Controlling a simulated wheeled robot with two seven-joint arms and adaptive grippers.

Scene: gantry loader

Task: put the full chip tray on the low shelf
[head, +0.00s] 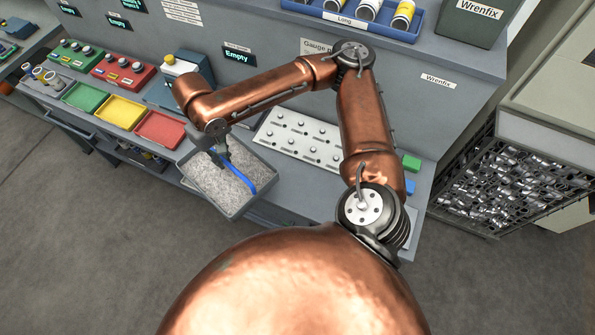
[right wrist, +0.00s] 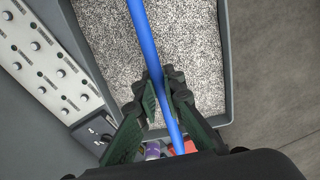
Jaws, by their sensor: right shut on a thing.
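The chip tray (head: 204,192) is a grey box heaped with pale grey chips and has a blue handle (head: 237,173) across its top. It hangs in front of the bench edge, looking roughly level. My right gripper (head: 222,153) is above it, shut on the blue handle. In the right wrist view the fingers (right wrist: 162,92) close around the handle (right wrist: 148,50), with the chips and tray rim (right wrist: 226,60) behind. A lower shelf (head: 170,174) shows partly under the bench; the tray hides some of it. My left gripper is out of view.
Green (head: 83,97), yellow (head: 120,111) and red (head: 160,128) bins line the bench's front left. A white panel with knobs (head: 298,140) lies to the right of the tray. A cage of shiny metal parts (head: 510,185) stands at right. The floor in front is clear.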

